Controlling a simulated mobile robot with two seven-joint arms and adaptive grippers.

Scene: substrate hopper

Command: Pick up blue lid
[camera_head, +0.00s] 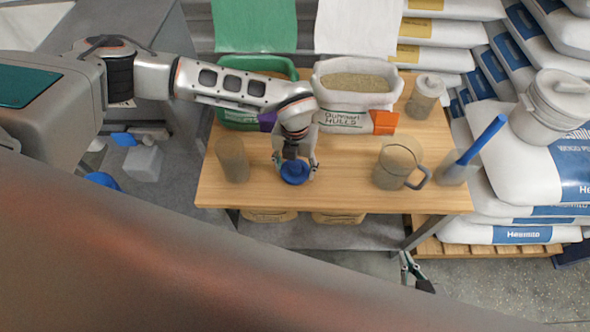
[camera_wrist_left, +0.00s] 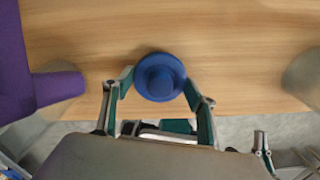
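The blue lid (camera_head: 294,172) is round with a raised knob and is seen from above near the front middle of the wooden table. In the left wrist view the blue lid (camera_wrist_left: 160,77) sits between the fingertips of my left gripper (camera_wrist_left: 159,86). The two pads meet its rim on opposite sides, with no clear gap. In the head view my left gripper (camera_head: 295,166) points down around the lid. Whether the lid rests on something or is raised is hidden. My right gripper (camera_head: 416,272) is below the table's front right edge, its fingers apart and empty.
On the table (camera_head: 340,200), a clear cylinder (camera_head: 233,160) stands left of the lid and a clear pitcher (camera_head: 398,166) right. Behind are a green bin (camera_head: 240,117), a white hulls sack (camera_head: 343,122) and a lidded jar (camera_head: 423,98). A blue-handled scoop (camera_head: 482,140) is at the right.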

